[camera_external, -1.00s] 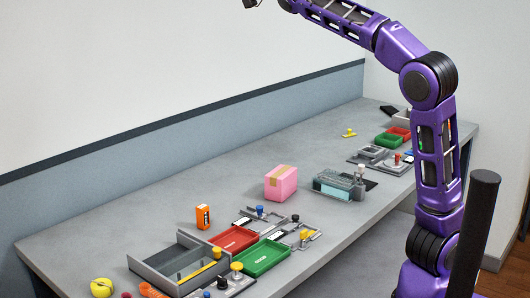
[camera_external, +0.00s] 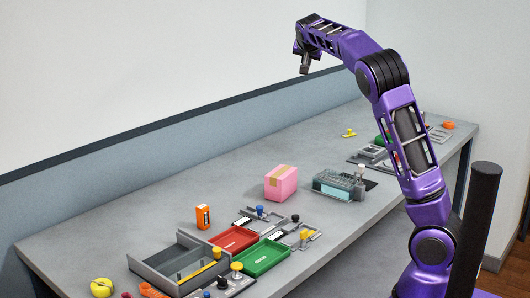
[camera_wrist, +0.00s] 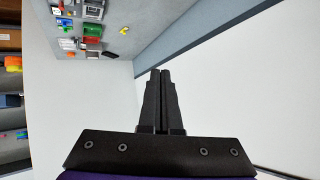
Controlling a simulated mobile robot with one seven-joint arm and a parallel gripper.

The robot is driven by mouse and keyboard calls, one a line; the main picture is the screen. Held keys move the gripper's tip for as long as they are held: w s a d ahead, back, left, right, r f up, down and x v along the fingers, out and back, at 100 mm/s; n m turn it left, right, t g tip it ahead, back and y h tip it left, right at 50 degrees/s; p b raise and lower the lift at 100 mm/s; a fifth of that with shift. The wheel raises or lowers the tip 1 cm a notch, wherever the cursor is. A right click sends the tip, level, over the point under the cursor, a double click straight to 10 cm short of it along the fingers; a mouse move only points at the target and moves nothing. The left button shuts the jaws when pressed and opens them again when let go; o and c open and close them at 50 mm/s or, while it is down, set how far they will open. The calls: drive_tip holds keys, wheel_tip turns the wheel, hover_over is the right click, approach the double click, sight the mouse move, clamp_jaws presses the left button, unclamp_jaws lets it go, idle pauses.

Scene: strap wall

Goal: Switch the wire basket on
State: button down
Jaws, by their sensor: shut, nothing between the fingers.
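The wire basket (camera_external: 334,182) stands on the grey table right of the middle in the external view, with a teal tint inside. A small post with a pale knob (camera_external: 360,172) stands at its right end. I cannot tell whether it is on or off. My gripper (camera_external: 304,69) is high above the table, in front of the white wall, well apart from the basket. In the wrist view my gripper (camera_wrist: 160,72) has its two dark fingers together with nothing between them. The basket is not clearly identifiable in the wrist view.
A pink box (camera_external: 281,183) and an orange box (camera_external: 203,216) stand left of the basket. A red tray (camera_external: 233,240), a green tray (camera_external: 265,257) and a grey drawer unit (camera_external: 165,262) are nearer the front. The table (camera_external: 160,208) is clear along the wall.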

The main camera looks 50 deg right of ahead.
drive_tip(key=s+d+f+m+g+y, duration=0.2)
drive_tip(key=s+d+f+g, duration=0.1)
drive_tip(key=s+f, duration=0.4)
drive_tip(key=s+d+f+m+g+y, duration=0.2)
drive_tip(key=s+d+f+g+y, duration=0.1)
drive_tip(key=s+d+f, duration=0.2)
wheel_tip(320, 180, down, 4)
drive_tip(key=shift+s+d+f+m+g+p, duration=0.15)
drive_tip(key=shift+s+d+m+g+p, duration=0.2)
drive_tip(key=shift+s, duration=0.85)
drive_tip(key=shift+f, duration=0.1)
drive_tip(key=b, duration=0.1)
hover_over(360, 172)
wheel_tip(360, 172, down, 12)
drive_tip(key=shift+a+f, duration=0.1)
drive_tip(key=shift+f, duration=0.6)
drive_tip(key=shift+f+b, duration=1.2)
drive_tip(key=shift+f, duration=1)
